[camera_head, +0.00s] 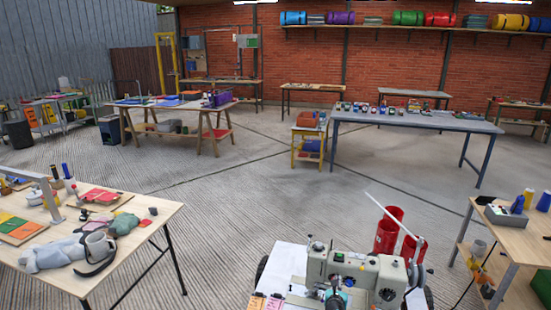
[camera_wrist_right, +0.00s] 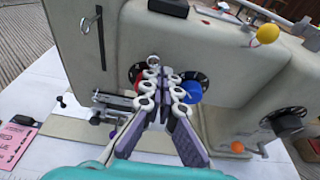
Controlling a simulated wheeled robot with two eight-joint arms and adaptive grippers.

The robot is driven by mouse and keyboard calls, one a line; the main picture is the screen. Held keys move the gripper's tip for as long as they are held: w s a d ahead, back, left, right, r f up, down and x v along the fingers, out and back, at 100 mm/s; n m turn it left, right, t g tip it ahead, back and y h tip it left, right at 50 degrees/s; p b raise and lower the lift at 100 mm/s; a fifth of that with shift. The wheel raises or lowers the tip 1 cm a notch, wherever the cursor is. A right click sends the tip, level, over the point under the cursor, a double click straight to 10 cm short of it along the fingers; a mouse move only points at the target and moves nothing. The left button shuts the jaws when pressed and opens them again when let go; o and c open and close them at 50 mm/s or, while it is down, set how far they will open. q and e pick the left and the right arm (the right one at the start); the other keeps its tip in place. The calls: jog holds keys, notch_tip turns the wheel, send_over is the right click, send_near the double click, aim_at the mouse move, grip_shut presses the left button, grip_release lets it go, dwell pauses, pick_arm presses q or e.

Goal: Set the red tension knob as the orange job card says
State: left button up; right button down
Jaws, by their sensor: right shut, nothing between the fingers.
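The grey-green sewing machine (camera_head: 345,266) stands on a white-topped table in the head view. In the right wrist view, the red tension knob (camera_wrist_right: 137,76) sits on a dark dial on the machine's face, partly hidden by my finger. A blue knob (camera_wrist_right: 190,93) is to its right. My right gripper (camera_wrist_right: 160,72) is shut and empty, its tips in front of the machine face between the two knobs. I cannot tell whether it touches the red knob. Small cards, one orange (camera_head: 256,302), lie at the lower edge of the head view; their writing is unreadable. My left gripper is out of view.
A yellow ball (camera_wrist_right: 267,34) on a rod and a dark knob (camera_wrist_right: 288,122) stick out right of the gripper. A pink card (camera_wrist_right: 14,143) lies at left. Red buckets (camera_head: 387,235) stand behind the machine. Side tables flank it; the floor between is clear.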

jog(key=shift+w+a+r, duration=0.15)
jog(key=shift+w+a, duration=0.05)
jog(key=shift+a, duration=0.25)
dwell(0.5)
jog(key=shift+a, duration=0.15)
jog(key=shift+w+a, duration=0.2)
jog(key=shift+a, duration=0.35)
jog(key=shift+a, duration=0.1)
jog(key=shift+a+r, duration=0.1)
jog(key=shift+r, duration=0.1)
jog(key=s, duration=0.2)
jog(key=s+a, duration=0.1)
jog(key=s, duration=0.2)
jog(key=shift+s+a, duration=0.35)
